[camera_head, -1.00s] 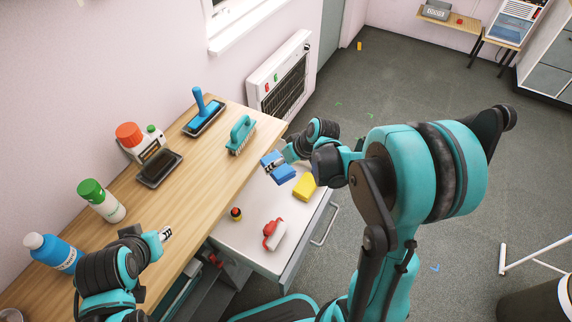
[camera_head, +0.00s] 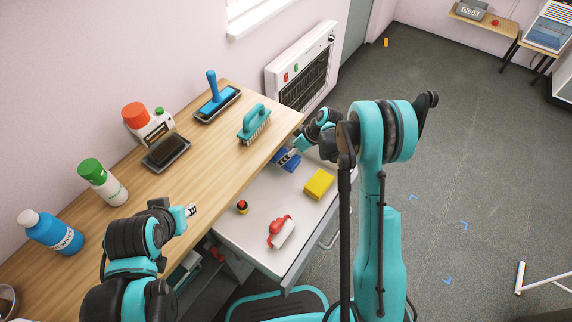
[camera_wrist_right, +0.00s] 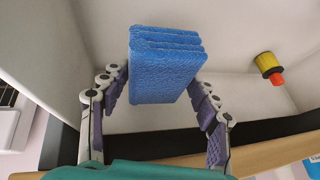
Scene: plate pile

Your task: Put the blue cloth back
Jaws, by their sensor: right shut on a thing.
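The blue cloth (camera_head: 286,161), a folded stack of layers, is at the far end of the open drawer (camera_head: 262,243). My right gripper (camera_head: 292,153) is shut on it. In the right wrist view the cloth (camera_wrist_right: 165,65) sits between the two fingers of my right gripper (camera_wrist_right: 162,82), with the drawer's pale floor and wall behind it. I cannot tell whether the cloth touches the drawer floor. My left gripper (camera_head: 192,210) is near the front edge of the wooden worktop, apart from any object; its opening is too small to read.
The drawer also holds a yellow sponge (camera_head: 319,184), a red-and-white item (camera_head: 281,231) and a small black-and-red item (camera_head: 242,207). A teal brush (camera_head: 254,124), a blue-handled tool on a tray (camera_head: 215,98) and bottles stand on the worktop (camera_head: 205,165). A heater (camera_head: 300,68) is beyond.

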